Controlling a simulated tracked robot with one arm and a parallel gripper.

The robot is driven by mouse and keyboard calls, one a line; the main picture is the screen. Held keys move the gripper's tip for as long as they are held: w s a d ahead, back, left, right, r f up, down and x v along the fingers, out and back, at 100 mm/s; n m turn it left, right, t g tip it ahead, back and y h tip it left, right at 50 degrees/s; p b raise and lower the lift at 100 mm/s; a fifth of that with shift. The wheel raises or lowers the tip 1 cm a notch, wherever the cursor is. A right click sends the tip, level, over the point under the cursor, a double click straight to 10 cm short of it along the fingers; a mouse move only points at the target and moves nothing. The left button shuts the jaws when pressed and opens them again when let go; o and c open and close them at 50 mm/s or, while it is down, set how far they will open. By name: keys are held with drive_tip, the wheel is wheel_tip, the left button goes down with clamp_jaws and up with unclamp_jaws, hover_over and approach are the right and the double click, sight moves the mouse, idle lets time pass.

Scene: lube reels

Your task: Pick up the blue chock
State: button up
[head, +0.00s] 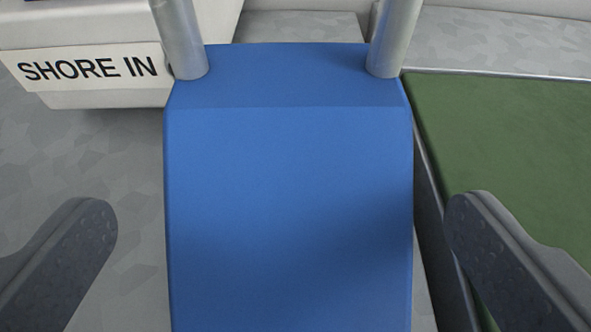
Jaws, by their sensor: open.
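A large blue block, which I take to be the blue chock (288,200), fills the middle of the head view. It has a flat top face and a sloped far edge, and its near end runs out of the bottom of the picture. My gripper (281,222) is open, with one dark grey finger on the left of the chock and the other on the right. Gaps show between the left finger and the chock and between the right finger and the chock. Neither finger is seen touching it.
Two grey metal posts (181,38) (394,36) stand at the chock's far corners. A white box with a "SHORE IN" label (87,68) is at the back left. A green panel with a metal edge (510,150) lies close along the right. Grey patterned floor (90,150) is bare at left.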

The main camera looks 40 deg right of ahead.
sight(286, 188)
drive_tip(key=shift+b+x, duration=1.2)
drive_tip(key=shift+x, duration=2.15)
drive_tip(key=shift+d+r, duration=0.1)
drive_tip(key=shift+r, duration=0.05)
drive_tip(key=c, duration=1.5)
